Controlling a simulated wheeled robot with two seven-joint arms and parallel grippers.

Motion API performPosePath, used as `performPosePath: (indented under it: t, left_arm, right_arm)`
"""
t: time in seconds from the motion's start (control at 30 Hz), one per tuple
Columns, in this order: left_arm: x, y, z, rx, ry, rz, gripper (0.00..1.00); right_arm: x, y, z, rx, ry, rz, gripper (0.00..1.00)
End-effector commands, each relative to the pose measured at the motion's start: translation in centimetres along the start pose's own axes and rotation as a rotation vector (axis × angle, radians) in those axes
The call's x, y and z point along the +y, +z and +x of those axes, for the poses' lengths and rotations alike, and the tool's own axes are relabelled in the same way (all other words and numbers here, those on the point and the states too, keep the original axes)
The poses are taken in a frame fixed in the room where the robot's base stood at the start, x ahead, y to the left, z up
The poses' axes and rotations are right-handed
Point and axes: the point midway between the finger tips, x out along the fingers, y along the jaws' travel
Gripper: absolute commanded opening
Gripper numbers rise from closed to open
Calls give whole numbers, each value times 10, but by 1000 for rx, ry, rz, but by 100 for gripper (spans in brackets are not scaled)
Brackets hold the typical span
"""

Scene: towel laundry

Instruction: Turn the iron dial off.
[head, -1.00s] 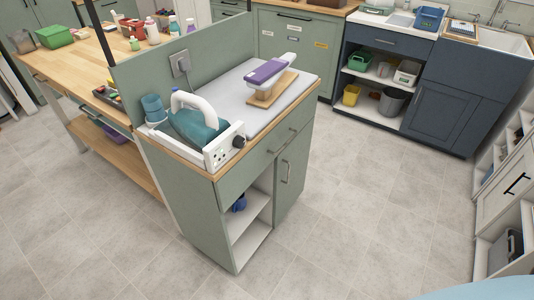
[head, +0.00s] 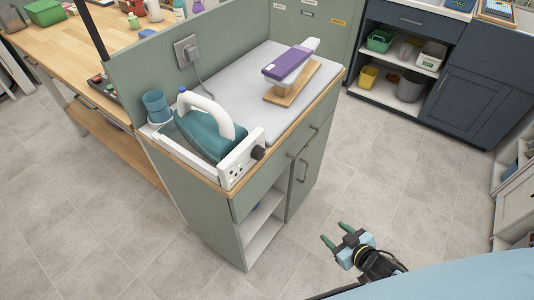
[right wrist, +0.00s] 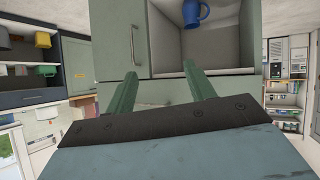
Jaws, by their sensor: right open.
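The iron (head: 205,130), teal with a white handle, rests in a white stand (head: 236,165) at the front corner of the green cabinet's top. A black round dial (head: 258,153) sits on the right end of the stand's front panel, beside some sockets. Its exact setting is too small to read. My right gripper (head: 333,241) is at the lower right in the head view, open and empty, low and well apart from the dial. Its two green fingers (right wrist: 160,90) also show in the right wrist view, facing the cabinet front. My left gripper is not in view.
A purple-topped sleeve board (head: 290,62) stands on the grey pad behind the iron. A teal cup (head: 157,106) is left of the iron. The green cabinet (head: 190,200) has a shelf holding a blue mug (right wrist: 194,13). Open tiled floor lies right of the cabinet.

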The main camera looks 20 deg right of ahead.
Motion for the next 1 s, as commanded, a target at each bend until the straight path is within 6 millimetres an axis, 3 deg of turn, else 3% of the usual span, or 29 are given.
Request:
performPosePath:
  t: [0.03,0.1,0.2,0.3,0.4,0.57,1.0]
  left_arm:
    - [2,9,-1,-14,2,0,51]
    - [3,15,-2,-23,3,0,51]
    - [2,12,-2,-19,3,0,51]
    - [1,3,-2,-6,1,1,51]
    - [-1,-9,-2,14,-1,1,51]
    - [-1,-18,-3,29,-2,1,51]
    - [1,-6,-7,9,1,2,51]
  right_arm:
    - [5,-49,-4,118,-36,-29,54]
    - [2,-106,-14,258,-97,-58,54]
    - [-10,-172,-36,417,-192,-96,54]
    - [-24,-216,-58,525,-276,-126,54]
    - [-34,-241,-74,587,-333,-145,54]
    - [-42,-257,-80,622,-366,-154,54]
    - [-71,-299,-22,624,-364,-154,54]
